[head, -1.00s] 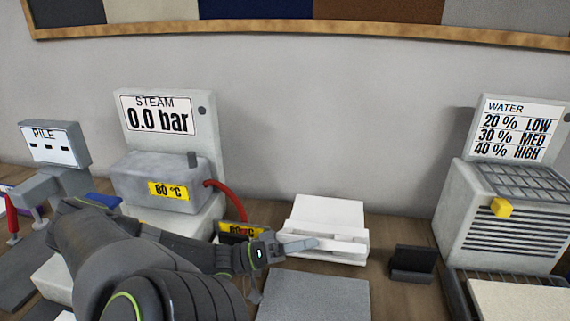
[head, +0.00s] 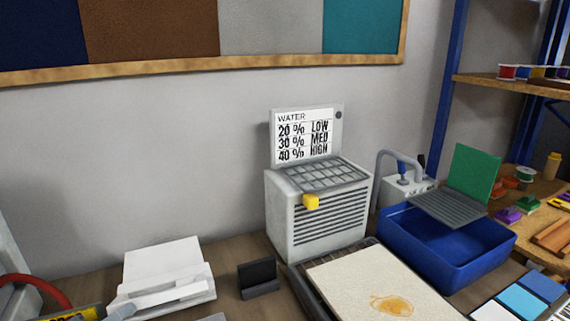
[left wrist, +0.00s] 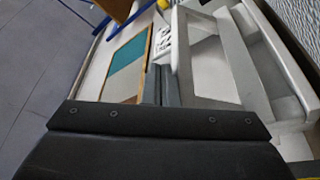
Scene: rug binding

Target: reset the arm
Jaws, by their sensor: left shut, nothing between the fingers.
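The rest of that arm is out of the picture. In the left wrist view the gripper's dark fingers (left wrist: 160,72) lie side by side, shut, with nothing seen between them. I cannot tell whether the tip touches the holder. My right gripper is in neither view.
A grey box (head: 317,215) with a WATER sign (head: 305,135) stands mid-bench. A small black stand (head: 258,277), a beige slab (head: 375,285) with an orange stain and a blue basin (head: 445,250) are nearby. A red hose (head: 40,283) is at the left.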

